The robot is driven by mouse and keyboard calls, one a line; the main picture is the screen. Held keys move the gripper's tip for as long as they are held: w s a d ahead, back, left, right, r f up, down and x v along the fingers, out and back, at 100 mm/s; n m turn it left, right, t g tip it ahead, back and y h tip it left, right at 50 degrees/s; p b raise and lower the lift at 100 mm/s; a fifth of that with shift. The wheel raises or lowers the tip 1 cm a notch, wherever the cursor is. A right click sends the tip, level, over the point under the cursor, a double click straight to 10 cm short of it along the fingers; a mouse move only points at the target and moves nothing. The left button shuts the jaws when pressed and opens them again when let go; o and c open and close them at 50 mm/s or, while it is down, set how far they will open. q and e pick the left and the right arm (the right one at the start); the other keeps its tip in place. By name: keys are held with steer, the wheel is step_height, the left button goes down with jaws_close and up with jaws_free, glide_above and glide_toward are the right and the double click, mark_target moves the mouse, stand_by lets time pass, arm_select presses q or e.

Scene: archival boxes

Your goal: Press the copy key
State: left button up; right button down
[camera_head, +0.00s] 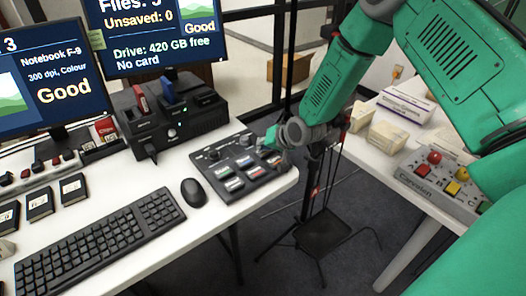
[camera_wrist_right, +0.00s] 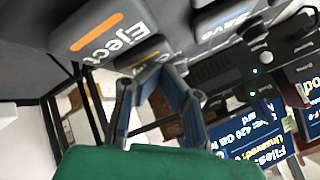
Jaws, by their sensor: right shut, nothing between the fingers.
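The key panel (camera_head: 213,158) is a dark sloped box at the table's right front corner, with two rows of keys with coloured stripes. Their labels are too small to read in the head view, so I cannot tell which is the copy key. My right gripper (camera_head: 276,144) is shut and empty over the panel's right end, covering part of it. In the right wrist view, the key marked Eject (camera_wrist_right: 107,33) has an orange stripe, and a blue-striped key (camera_wrist_right: 222,27) is beside it. The right fingertips are close to a partly hidden key between them; contact is unclear. My left gripper is out of view.
A black mouse (camera_head: 193,192) and a keyboard (camera_head: 98,240) lie left of the panel. A black card dock (camera_head: 172,120) and two monitors (camera_head: 45,75) stand behind. At right, another table holds a grey button box (camera_head: 440,185) and several cartons.

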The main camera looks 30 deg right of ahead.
steer(key=shift+d+f, duration=0.15)
steer(key=shift+f, duration=0.1)
stand_by(0.3)
steer(key=shift+r+p, duration=0.65)
steer(key=shift+r, duration=0.3)
steer(key=shift+r, duration=0.1)
step_height(320, 180, up, 5)
steer(key=p, duration=0.4)
stand_by(0.5)
